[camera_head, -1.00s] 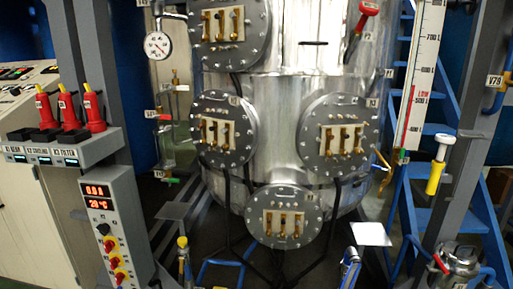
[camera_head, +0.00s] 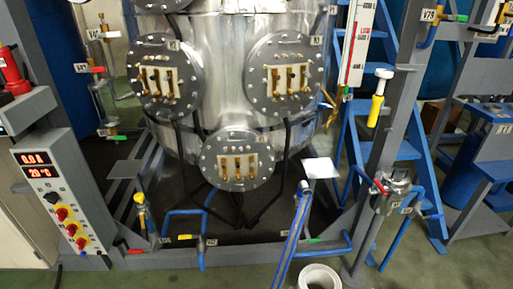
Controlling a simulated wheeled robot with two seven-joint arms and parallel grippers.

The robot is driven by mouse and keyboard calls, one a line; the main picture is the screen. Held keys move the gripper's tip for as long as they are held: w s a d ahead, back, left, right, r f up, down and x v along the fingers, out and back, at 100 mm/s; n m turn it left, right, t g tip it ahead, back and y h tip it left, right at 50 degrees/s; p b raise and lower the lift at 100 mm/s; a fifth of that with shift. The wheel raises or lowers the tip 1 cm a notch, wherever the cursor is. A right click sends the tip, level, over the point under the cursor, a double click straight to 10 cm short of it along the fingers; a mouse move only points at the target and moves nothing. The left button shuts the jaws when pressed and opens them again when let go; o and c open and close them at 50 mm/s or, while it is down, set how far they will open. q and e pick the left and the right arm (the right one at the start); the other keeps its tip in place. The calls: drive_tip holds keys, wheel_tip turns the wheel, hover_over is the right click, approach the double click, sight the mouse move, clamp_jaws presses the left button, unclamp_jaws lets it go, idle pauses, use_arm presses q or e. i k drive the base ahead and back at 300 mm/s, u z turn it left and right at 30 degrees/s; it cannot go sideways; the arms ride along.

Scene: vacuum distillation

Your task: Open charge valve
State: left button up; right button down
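Neither of my grippers is in view. Several small valves show, and I cannot tell from the labels which is the charge valve. A valve with a red handle (camera_head: 379,187) sits by a metal canister at the right post. Another red-handled valve (camera_head: 97,70) is at the upper left. Low on the front frame are a red handle (camera_head: 130,250), a blue valve (camera_head: 200,252) and a green handle (camera_head: 314,240).
A steel vessel (camera_head: 222,100) with round flanged ports fills the middle. A control panel (camera_head: 62,200) stands at left. Blue stairs (camera_head: 405,150) rise at right. A slanted blue pipe (camera_head: 291,242) and a white ring-shaped object (camera_head: 319,275) are in front. Green floor is clear at lower right.

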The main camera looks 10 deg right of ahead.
sight(312, 239)
drive_tip(key=k, duration=0.65)
drive_tip(key=z, duration=0.9)
drive_tip(key=i, duration=1.2)
drive_tip(key=z, duration=1.55)
